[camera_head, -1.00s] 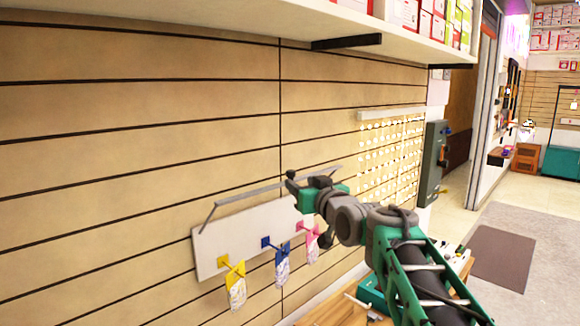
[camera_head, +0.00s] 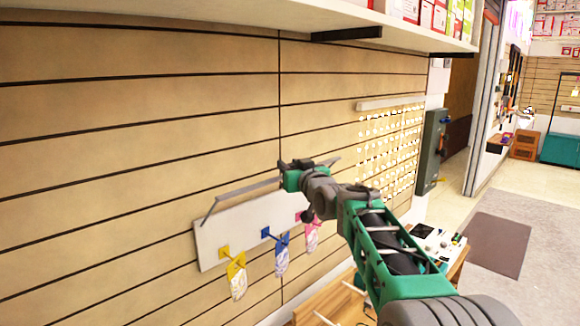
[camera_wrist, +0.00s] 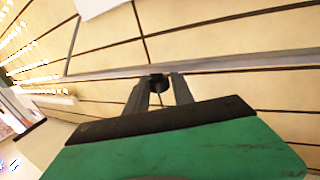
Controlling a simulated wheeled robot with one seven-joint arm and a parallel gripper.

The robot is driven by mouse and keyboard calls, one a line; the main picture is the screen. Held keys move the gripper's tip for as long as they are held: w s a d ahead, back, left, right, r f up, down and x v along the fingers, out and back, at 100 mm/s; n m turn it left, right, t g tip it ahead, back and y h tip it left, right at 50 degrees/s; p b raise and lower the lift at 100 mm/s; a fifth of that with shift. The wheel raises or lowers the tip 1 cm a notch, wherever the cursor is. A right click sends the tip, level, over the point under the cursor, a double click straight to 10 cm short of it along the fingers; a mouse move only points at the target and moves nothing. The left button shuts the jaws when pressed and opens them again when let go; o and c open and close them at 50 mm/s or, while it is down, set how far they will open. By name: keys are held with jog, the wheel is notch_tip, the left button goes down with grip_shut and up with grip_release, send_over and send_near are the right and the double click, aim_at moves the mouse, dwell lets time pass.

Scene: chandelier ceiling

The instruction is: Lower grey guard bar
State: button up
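The grey guard bar (camera_head: 245,189) runs slantwise above a white panel (camera_head: 215,245) on the slatted wall, with a bent arm at its left end. Yellow, blue and pink hooks with small hanging packets stick out of the panel below it. My gripper (camera_head: 283,166) is at the bar, right of its middle, and hides part of it. In the wrist view the bar (camera_wrist: 240,63) crosses just at the tips of my gripper (camera_wrist: 163,78). The two fingers are apart, with a small dark round part showing between them. I cannot tell whether they touch the bar.
A white shelf (camera_head: 190,15) with boxes juts out above. A board of small yellowish items (camera_head: 390,155) and a dark grey wall box (camera_head: 432,150) are to the right. A wooden surface (camera_head: 330,300) with items lies below. Open floor is at far right.

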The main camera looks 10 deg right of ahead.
grip_shut()
dwell(1.0)
